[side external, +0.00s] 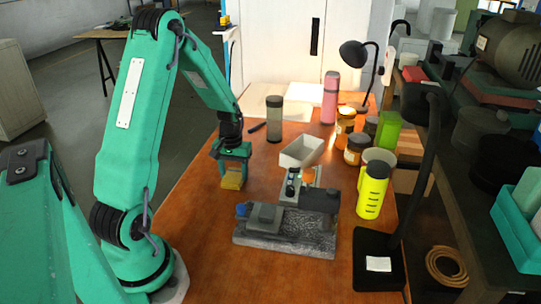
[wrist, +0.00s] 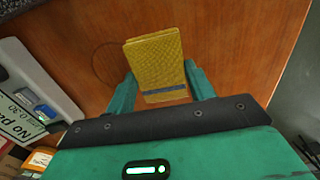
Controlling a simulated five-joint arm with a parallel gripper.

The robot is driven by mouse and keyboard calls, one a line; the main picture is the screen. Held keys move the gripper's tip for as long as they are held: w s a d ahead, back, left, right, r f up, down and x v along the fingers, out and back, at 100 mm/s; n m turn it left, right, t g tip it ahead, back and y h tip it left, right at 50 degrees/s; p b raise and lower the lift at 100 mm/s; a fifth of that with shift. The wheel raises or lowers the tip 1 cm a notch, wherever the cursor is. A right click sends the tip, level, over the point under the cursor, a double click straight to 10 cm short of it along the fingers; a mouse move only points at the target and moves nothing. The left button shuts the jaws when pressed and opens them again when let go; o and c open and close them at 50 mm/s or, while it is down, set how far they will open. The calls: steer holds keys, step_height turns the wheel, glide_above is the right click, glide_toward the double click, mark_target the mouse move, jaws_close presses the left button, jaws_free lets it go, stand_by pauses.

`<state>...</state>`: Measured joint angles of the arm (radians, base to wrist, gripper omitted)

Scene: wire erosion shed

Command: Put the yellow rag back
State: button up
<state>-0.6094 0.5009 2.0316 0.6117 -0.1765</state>
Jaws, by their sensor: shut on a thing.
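The yellow rag (side external: 232,182) is a folded pad held between the fingers of my gripper (side external: 233,169). In the side view it hangs low over the left part of the wooden table; I cannot tell whether it touches the top. In the wrist view the rag (wrist: 153,58) shows a woven face and a blue stripe near its lower edge. The fingers of my gripper (wrist: 164,93) stand at both sides of it, shut on it. The rag's underside is hidden.
A device on a grey stone base (side external: 285,232) stands right of my gripper. A yellow bottle (side external: 371,190), jars and a black lamp (side external: 378,262) fill the right side. In the wrist view a faint ring marks the bare wood (wrist: 80,55).

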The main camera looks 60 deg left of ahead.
mark_target(234, 175)
steer(key=o, duration=0.9)
steer(key=shift+f, duration=0.1)
steer(key=shift+o, duration=0.2)
step_height(234, 175, up, 12)
steer(key=shift+r, duration=0.2)
steer(key=shift+d, duration=0.1)
stand_by(0.3)
